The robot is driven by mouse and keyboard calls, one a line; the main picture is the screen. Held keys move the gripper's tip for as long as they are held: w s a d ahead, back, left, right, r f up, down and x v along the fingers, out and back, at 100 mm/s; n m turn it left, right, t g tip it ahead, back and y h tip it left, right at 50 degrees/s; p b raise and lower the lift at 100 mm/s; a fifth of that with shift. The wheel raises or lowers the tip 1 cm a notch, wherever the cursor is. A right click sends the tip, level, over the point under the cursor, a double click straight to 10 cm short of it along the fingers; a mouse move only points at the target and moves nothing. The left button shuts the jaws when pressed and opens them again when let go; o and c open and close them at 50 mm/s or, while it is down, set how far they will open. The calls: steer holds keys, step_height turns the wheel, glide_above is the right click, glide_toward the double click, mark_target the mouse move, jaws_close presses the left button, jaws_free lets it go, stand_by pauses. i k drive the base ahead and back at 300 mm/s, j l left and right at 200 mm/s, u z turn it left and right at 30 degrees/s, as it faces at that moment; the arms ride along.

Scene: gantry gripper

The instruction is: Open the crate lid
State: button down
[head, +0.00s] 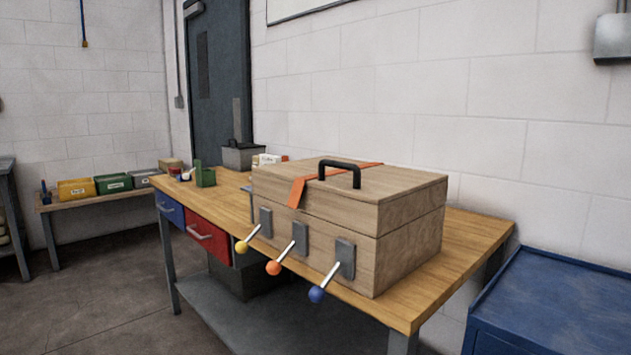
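A wooden crate (405,245) stands on the right part of a wooden workbench. Its lid (410,190) is down on the crate body, with a thin seam between them. A black handle (340,165) sits on top of the lid. An orange strap (297,192) crosses the lid and hangs over its front edge. Three levers on grey plates stick out of the crate's front, tilted downward: one with a yellow knob (241,247), one with an orange knob (273,268), one with a blue knob (317,294). My gripper is not in view.
The workbench top (465,235) has narrow free room right of the crate. Small containers, including a green one (206,177), stand at its left end. A blue cabinet (560,290) is at the right. A white block wall is behind.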

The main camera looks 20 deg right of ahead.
mark_target(375, 199)
steer(key=i+j, duration=0.2)
steer(key=i, duration=0.35)
steer(key=i+j, duration=0.2)
steer(key=i, duration=0.3)
steer(key=i+j+z, duration=0.1)
steer(key=i, duration=0.3)
steer(key=i+j, duration=0.3)
steer(key=i, duration=0.15)
steer(key=i+j+z, duration=0.15)
steer(key=i, duration=0.25)
